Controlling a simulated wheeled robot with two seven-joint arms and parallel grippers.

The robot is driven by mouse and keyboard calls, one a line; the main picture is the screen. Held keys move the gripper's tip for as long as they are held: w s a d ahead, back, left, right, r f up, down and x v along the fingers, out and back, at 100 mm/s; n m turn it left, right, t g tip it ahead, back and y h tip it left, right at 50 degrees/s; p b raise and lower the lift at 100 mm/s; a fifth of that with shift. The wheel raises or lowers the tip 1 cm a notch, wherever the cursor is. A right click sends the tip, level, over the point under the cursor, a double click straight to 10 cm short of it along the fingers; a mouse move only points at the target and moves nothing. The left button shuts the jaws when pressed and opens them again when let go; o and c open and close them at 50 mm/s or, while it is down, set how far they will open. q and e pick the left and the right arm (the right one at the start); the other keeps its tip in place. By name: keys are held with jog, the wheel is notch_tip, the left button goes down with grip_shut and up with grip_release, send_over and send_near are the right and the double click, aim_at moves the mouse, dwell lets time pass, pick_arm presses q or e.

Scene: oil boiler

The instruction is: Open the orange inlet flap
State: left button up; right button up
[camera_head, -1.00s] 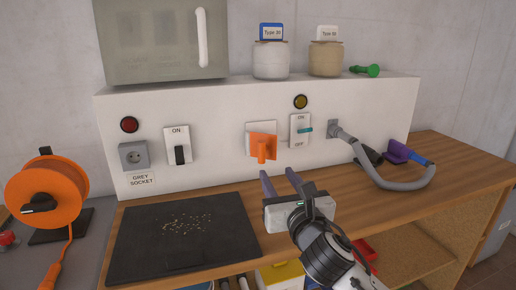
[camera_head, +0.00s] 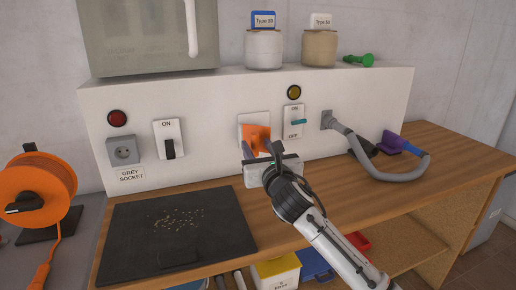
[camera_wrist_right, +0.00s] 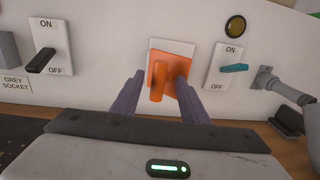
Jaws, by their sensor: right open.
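The orange inlet flap (camera_head: 256,137) sits on a white plate on the front of the white panel. My right gripper (camera_head: 257,152) is in front of the flap. Whether the fingers touch the flap, I cannot tell. My left gripper is not in view.
Left of the flap is a black ON/OFF switch (camera_head: 168,140); right of it is a teal-handled switch (camera_head: 294,122). A grey hose (camera_head: 362,158) curves from the panel at the right. A black mat (camera_head: 178,232) lies on the wooden bench (camera_head: 330,195).

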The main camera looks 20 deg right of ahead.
grip_shut()
jog(key=shift+a+f, duration=0.1)
dwell(0.4)
